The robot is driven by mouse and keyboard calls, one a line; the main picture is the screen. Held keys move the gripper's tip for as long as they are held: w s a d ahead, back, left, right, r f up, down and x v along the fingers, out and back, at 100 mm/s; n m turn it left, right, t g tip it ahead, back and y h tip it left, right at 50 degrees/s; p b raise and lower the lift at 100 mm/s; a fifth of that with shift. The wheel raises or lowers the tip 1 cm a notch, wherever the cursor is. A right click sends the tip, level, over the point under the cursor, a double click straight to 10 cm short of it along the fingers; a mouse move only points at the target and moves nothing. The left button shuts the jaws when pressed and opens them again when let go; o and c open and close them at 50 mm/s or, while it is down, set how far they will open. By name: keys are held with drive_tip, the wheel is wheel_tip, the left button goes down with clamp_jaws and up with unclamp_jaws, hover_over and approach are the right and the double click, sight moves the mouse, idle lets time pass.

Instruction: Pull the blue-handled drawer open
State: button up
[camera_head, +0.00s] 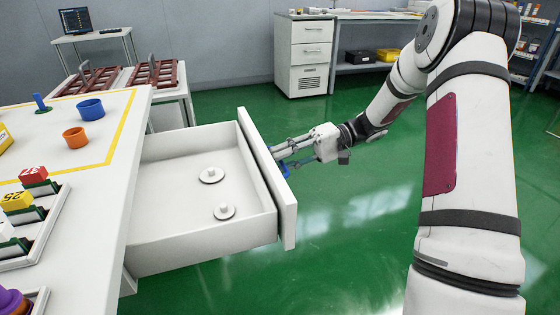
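The white drawer (205,238) is pulled far out of the white table, and its inside is in plain view. Its blue handle (285,170) is on the outer side of the front panel (268,180), partly hidden by the panel and my fingers. My gripper (284,152) is at the handle, with its fingers reaching to the front panel from the right. The fingers are small and overlap the handle here, so I cannot tell whether they are closed on it.
Two white knobbed discs (211,175) (224,212) lie in the drawer. The green floor (340,240) right of the drawer is clear.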

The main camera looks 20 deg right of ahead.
drive_tip(key=v, duration=1)
drive_tip(key=shift+d, duration=0.25)
